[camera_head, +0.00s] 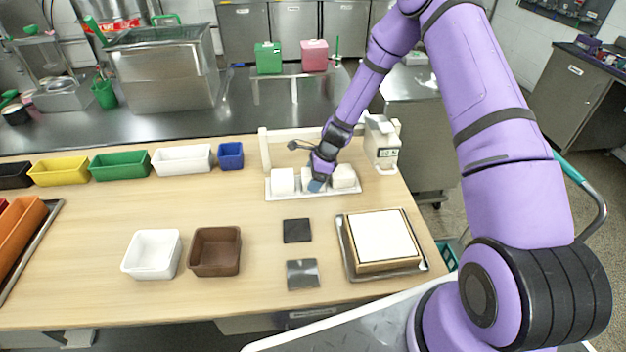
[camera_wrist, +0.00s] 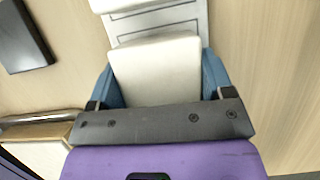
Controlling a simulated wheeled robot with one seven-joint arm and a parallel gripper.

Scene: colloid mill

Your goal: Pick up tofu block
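Three white tofu blocks stand on a white tray (camera_head: 330,192) at the back of the wooden table: a left block (camera_head: 283,182), a middle one mostly hidden by my gripper, and a right block (camera_head: 343,177). My gripper (camera_head: 316,185) reaches down at the middle block. In the wrist view its blue fingers (camera_wrist: 160,75) stand on either side of a white block (camera_wrist: 155,72), with little or no gap. I cannot tell whether they press on it. The block seems still at tray level. Another white block (camera_wrist: 118,4) shows at the top edge.
A low white rail stands behind the tray, and a white scale-like device (camera_head: 382,145) is to its right. In front lie a dark square (camera_head: 297,230), a grey square (camera_head: 302,274) and a white-topped box (camera_head: 381,237). White (camera_head: 152,254) and brown (camera_head: 215,251) bins stand front left.

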